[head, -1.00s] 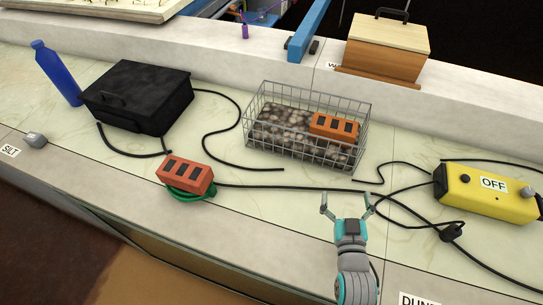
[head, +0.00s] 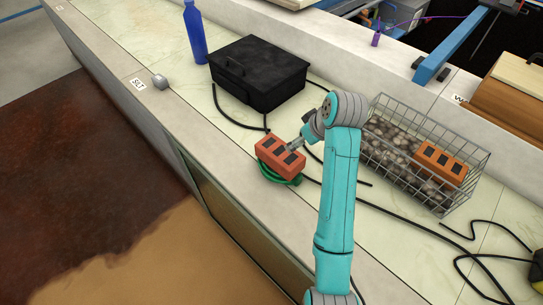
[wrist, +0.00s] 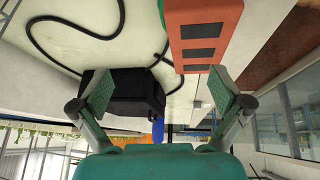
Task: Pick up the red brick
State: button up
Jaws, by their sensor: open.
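The red brick (head: 280,158), with dark square holes, lies on a coil of green hose (head: 277,180) on the pale bench top. In the wrist view the brick (wrist: 203,35) is at the top, right of centre, past the fingertips. My gripper (head: 298,142) is at the brick's upper right side in the head view, partly hidden by my own arm; I cannot tell there whether it touches. In the wrist view my gripper (wrist: 163,90) has its fingers spread wide with nothing held between them.
A second, orange brick (head: 440,162) lies on stones in a wire basket (head: 425,155) to the right. A black box (head: 258,75) with cables and a blue bottle (head: 194,35) stand behind. A small grey weight (head: 159,82) sits left near the bench edge.

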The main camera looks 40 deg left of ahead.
aim_at(279, 150)
jog(key=shift+n+g+h, duration=0.4)
jog(key=shift+n+g, duration=0.4)
jog(key=s, duration=0.1)
jog(key=s+a, duration=0.2)
jog(key=shift+s+a+r, duration=0.2)
jog(key=shift+s+r, duration=0.05)
jog(key=shift+s, duration=0.15)
jog(key=x, duration=0.4)
jog(key=shift+s+a+f, duration=0.1)
jog(key=shift+a+f, duration=0.05)
jog(key=shift+f, duration=0.05)
jog(key=shift+x, duration=2.95)
jog(key=c, duration=1.5)
jog(key=shift+r, duration=0.15)
jog(key=shift+c, duration=1.2)
jog(key=shift+r, duration=0.1)
